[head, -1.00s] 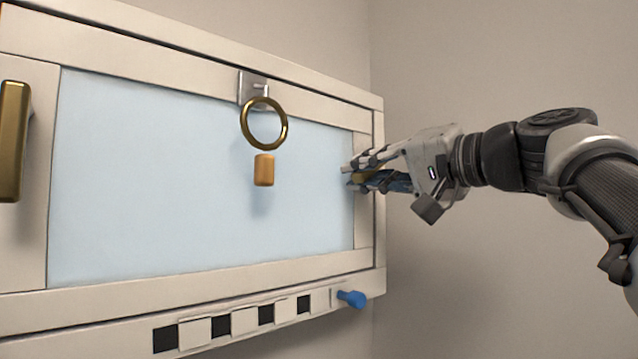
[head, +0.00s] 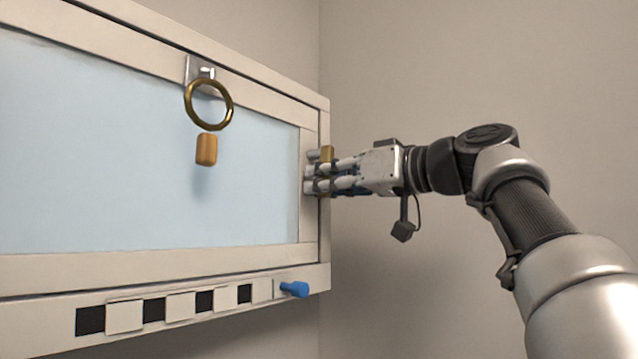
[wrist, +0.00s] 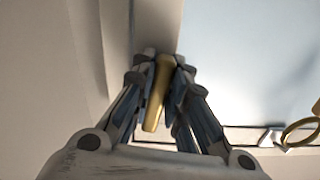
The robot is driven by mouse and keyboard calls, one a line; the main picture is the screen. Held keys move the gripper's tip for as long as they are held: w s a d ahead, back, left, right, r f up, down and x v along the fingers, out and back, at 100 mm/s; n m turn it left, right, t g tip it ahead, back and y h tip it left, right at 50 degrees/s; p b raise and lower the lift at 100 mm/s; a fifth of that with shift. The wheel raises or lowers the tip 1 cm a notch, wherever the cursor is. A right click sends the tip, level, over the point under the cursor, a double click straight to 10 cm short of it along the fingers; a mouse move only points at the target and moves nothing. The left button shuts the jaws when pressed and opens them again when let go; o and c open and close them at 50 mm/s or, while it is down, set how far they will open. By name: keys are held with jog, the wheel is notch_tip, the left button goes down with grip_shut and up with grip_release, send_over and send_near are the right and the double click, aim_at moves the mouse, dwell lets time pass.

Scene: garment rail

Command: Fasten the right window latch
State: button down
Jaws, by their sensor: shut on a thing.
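The right window latch has a brass handle (wrist: 158,95) that lies between my fingers in the wrist view, slightly tilted. In the head view only a short brass end of the handle (head: 327,154) shows above my fingers; the rest is hidden behind them. My gripper (head: 312,178) is at the right stile of the window (head: 270,180) and is shut on the handle. In the wrist view my gripper (wrist: 158,70) has a finger on each side of the handle. The latch's base and catch are hidden, so I cannot tell whether it is fastened.
A brass ring (head: 209,104) hangs from a metal bracket (head: 205,72) on the top rail, with an orange-brown block (head: 206,149) below it. A blue peg (head: 294,289) sticks out of the lower ledge by a checkered strip (head: 165,309).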

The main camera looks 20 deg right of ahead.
jog(key=shift+w+d+n, duration=0.25)
jog(key=shift+d+n, duration=0.05)
jog(key=shift+n, duration=0.5)
jog(key=c, duration=1.6)
grip_release()
jog(key=shift+o, duration=0.2)
jog(key=v, duration=1.2)
